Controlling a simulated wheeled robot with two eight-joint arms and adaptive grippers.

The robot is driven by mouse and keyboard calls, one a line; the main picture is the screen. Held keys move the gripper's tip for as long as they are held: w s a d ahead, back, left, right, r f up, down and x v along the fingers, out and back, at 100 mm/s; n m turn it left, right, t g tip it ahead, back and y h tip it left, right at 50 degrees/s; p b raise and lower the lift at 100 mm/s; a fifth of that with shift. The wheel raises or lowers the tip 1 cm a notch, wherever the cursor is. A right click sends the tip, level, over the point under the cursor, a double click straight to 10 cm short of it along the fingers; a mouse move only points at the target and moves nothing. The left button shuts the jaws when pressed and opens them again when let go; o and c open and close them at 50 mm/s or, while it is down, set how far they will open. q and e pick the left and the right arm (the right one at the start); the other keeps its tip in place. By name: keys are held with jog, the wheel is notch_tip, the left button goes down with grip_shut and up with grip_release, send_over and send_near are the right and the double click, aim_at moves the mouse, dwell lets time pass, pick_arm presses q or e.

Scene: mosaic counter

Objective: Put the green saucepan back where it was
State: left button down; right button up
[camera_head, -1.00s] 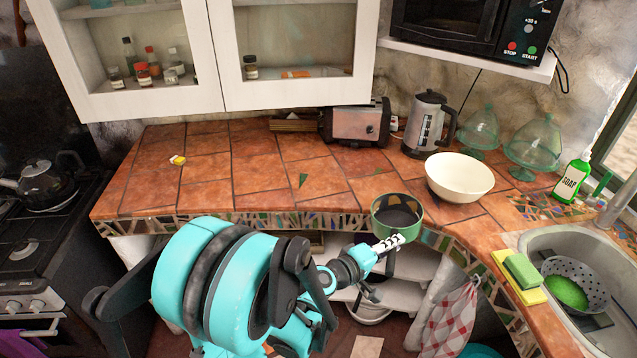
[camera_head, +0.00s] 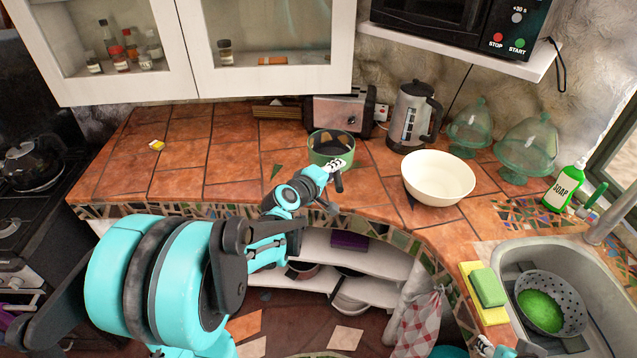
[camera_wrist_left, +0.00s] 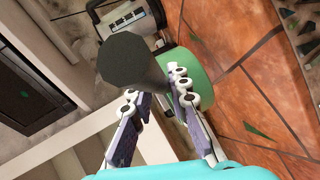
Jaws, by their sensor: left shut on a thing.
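The green saucepan (camera_head: 318,155) is over the tiled counter, in front of the toaster, its opening facing up. My left gripper (camera_head: 337,168) is shut on its dark handle, on the near side of the pan. In the left wrist view the handle (camera_wrist_left: 130,62) sticks out between the fingers toward the camera. The pan's green side (camera_wrist_left: 196,68) shows behind it there. I cannot tell whether the pan's base touches the tiles. A small part of what looks like my right gripper (camera_head: 488,346) shows at the bottom edge; its jaws cannot be made out.
The toaster (camera_head: 338,112) stands just behind the pan. A kettle (camera_head: 409,115) and a cream bowl (camera_head: 438,180) are to the right. Glass domes and the sink (camera_head: 483,270) are farther right. Tiles left of the pan are clear, except a small yellow item (camera_head: 157,145).

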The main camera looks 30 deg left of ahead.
pick_arm(q)
jog(key=a+f+b, duration=0.1)
jog(key=a+f, duration=0.1)
jog(key=a+f+b, duration=0.1)
jog(key=a+f, duration=0.1)
jog(key=f, duration=0.1)
jog(key=a+f+b, duration=0.2)
jog(key=f, duration=0.1)
jog(key=shift+w, duration=0.4)
jog(key=shift+r, duration=0.2)
jog(key=shift+f, duration=0.1)
jog(key=c, duration=1.8)
grip_release()
jog(key=shift+f, duration=0.1)
jog(key=o, duration=0.3)
jog(key=shift+o, duration=0.2)
jog(key=shift+s, duration=0.1)
